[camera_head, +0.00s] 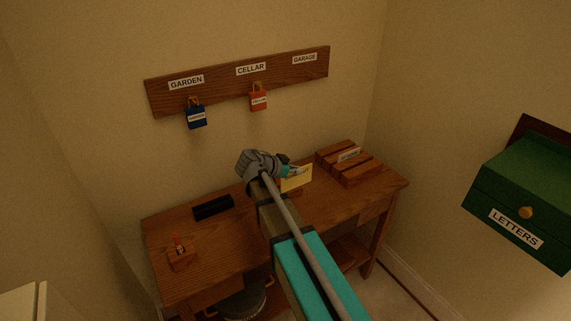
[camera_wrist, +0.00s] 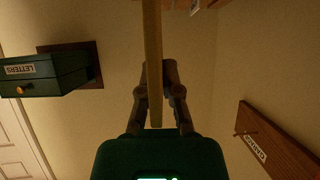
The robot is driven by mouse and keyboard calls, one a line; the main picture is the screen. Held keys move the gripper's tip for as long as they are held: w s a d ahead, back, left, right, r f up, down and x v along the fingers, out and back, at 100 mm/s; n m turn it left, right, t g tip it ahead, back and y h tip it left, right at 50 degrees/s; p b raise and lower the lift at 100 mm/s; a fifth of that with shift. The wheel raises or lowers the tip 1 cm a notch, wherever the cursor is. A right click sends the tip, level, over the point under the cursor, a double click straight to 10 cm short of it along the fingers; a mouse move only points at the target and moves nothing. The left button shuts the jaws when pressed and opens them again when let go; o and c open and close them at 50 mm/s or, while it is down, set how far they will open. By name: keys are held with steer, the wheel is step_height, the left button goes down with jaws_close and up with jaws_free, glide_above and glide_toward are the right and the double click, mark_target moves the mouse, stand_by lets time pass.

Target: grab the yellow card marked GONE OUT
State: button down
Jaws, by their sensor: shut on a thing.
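A yellow card (camera_head: 298,178) is at my gripper (camera_head: 285,171), above the back of the wooden desk in the head view. Its marking is too small to read. In the wrist view the card (camera_wrist: 153,50) shows edge-on as a long yellowish strip between the two fingers of my gripper (camera_wrist: 158,85). The gripper is shut on the card. My arm hides part of the desk below it.
The desk (camera_head: 215,245) bears a slotted wooden rack (camera_head: 360,173) with a white card, a black tray (camera_head: 213,208) and a small wooden block (camera_head: 182,260). A rail (camera_head: 225,80) holds blue (camera_head: 196,118) and red (camera_head: 258,101) tags. A green LETTERS box (camera_head: 530,195) hangs at right.

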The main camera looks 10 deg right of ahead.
steer(key=shift+s+d+r+p, duration=0.15)
steer(key=shift+s+r, duration=0.1)
steer(key=shift+s, duration=0.3)
steer(key=shift+s+d+r+p, duration=0.2)
steer(key=shift+s+r, duration=0.05)
steer(key=shift+s, duration=0.25)
steer(key=shift+s+d+r+p, duration=0.15)
steer(key=shift+s+r, duration=0.1)
steer(key=shift+s, duration=0.3)
